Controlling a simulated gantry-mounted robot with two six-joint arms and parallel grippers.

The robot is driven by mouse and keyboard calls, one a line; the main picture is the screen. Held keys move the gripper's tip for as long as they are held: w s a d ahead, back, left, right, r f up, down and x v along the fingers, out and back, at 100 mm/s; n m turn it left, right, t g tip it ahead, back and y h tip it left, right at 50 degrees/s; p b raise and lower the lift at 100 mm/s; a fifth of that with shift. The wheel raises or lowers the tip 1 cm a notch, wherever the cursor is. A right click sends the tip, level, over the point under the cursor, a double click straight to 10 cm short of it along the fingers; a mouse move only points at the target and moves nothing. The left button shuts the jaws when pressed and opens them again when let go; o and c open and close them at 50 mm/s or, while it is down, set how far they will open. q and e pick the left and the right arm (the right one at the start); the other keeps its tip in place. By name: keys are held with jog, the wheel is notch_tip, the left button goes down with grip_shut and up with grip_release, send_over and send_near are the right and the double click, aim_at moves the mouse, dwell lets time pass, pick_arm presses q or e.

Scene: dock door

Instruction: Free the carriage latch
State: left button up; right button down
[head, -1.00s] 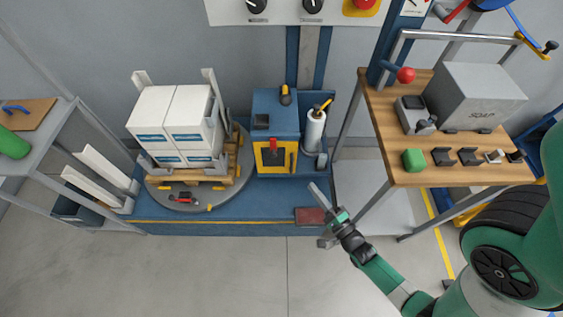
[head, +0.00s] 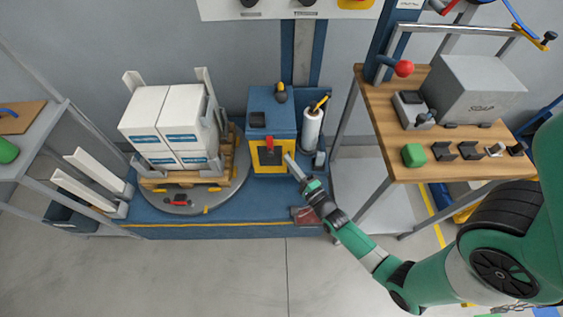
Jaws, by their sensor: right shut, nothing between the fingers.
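The blue carriage (head: 283,110) stands on the blue base at the foot of the blue mast. Its front has a yellow-framed dark panel (head: 271,170) with a small red latch lever (head: 269,143) at the top. My right gripper (head: 289,157) is shut and empty. Its tip is at the right edge of the yellow frame; I cannot tell whether it touches. It covers part of that edge. My left gripper is not in view.
A turntable (head: 183,203) with a pallet of white boxes (head: 165,120) stands left of the carriage. A white film roll (head: 312,128) stands just right of it. A wooden bench (head: 385,120) with a grey box fills the right. The front floor is clear.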

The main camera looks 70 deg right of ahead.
aim_at(272, 150)
jog(key=shift+w+a+r, duration=0.1)
jog(key=shift+w+a, duration=0.1)
jog(key=shift+w, duration=0.3)
jog(key=shift+w+a+r, duration=0.1)
jog(key=shift+w+a, duration=0.05)
jog(key=shift+w, duration=0.65)
jog(key=shift+f+b, duration=0.2)
jog(key=shift+b, duration=0.1)
jog(key=shift+w+a+m, duration=0.1)
jog(key=shift+m, duration=0.2)
